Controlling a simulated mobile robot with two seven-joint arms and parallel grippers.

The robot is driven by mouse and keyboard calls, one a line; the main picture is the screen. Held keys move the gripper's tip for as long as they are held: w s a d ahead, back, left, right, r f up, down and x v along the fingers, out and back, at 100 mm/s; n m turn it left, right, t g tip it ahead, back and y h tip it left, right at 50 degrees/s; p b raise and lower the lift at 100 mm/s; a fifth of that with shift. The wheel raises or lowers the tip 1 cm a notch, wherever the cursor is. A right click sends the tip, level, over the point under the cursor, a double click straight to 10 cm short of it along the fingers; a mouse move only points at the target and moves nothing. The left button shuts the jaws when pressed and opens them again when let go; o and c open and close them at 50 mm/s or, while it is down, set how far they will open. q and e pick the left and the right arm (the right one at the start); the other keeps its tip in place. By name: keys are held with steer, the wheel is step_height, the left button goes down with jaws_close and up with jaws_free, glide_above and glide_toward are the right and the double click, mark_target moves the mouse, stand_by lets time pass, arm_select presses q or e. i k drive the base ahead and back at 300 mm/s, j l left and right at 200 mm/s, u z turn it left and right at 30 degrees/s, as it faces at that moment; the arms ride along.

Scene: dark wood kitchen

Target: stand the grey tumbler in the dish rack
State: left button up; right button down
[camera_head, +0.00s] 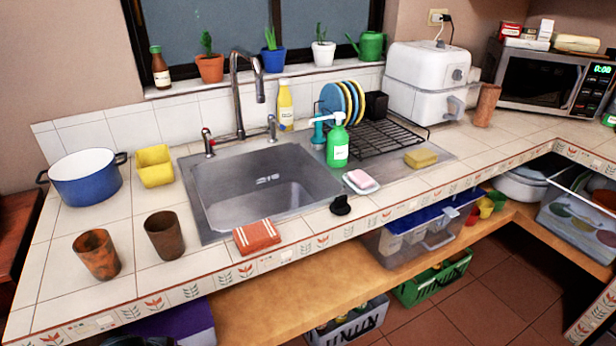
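No plainly grey tumbler shows. Two tumblers stand upright on the counter at the front left: a rusty orange-brown one (97,254) and, right of it, a darker dull brown one (165,236). A third, reddish-brown tumbler (487,105) stands at the right, in front of the microwave. I cannot tell which one is meant by grey. The black wire dish rack (385,139) is right of the sink. Colored plates (343,101) stand upright at its back left, and its front and right part looks empty. Neither of my grippers is in view.
The sink (262,188) lies between the front-left tumblers and the rack. A green soap bottle (337,144), a soap dish (361,182) and a yellow sponge (420,158) are by the rack. An orange cloth (256,237) lies at the front edge. A blue pot (86,178) stands left.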

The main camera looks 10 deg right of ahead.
mark_target(386, 144)
steer(key=l, duration=0.45)
steer(key=i+l+z, duration=0.1)
steer(key=l, duration=0.35)
steer(key=i+l, duration=0.1)
steer(key=l, duration=0.4)
steer(key=i+l+z, duration=0.1)
steer(key=l, duration=0.35)
